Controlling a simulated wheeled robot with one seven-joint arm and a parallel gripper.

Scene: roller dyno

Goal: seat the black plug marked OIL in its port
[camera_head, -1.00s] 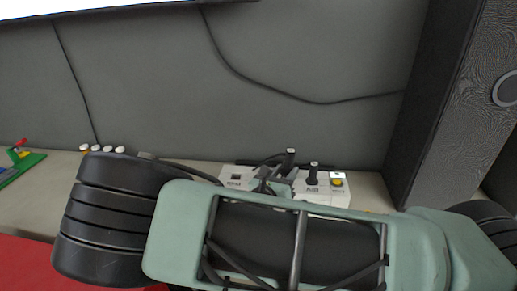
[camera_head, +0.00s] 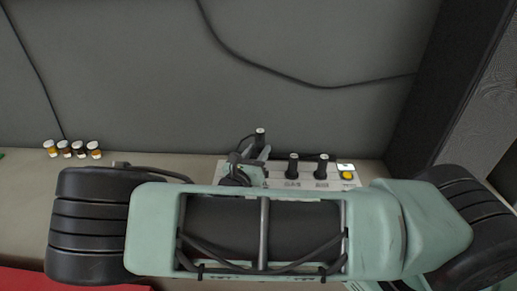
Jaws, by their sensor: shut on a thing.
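A white port box (camera_head: 276,166) stands on the bench against the grey wall, behind my arm. My gripper (camera_head: 258,153) is over the left part of the box and shut on an upright black plug (camera_head: 260,138) with a pale top. The plug's lower end and the port beneath it are hidden by my gripper, so I cannot tell whether they touch. Two other black plugs, a middle one (camera_head: 292,164) and a right one (camera_head: 323,165), stand upright on the box.
Several small capped jars (camera_head: 78,149) stand on the bench at left. A black cable (camera_head: 300,78) hangs on the wall. The bench between jars and box looks clear.

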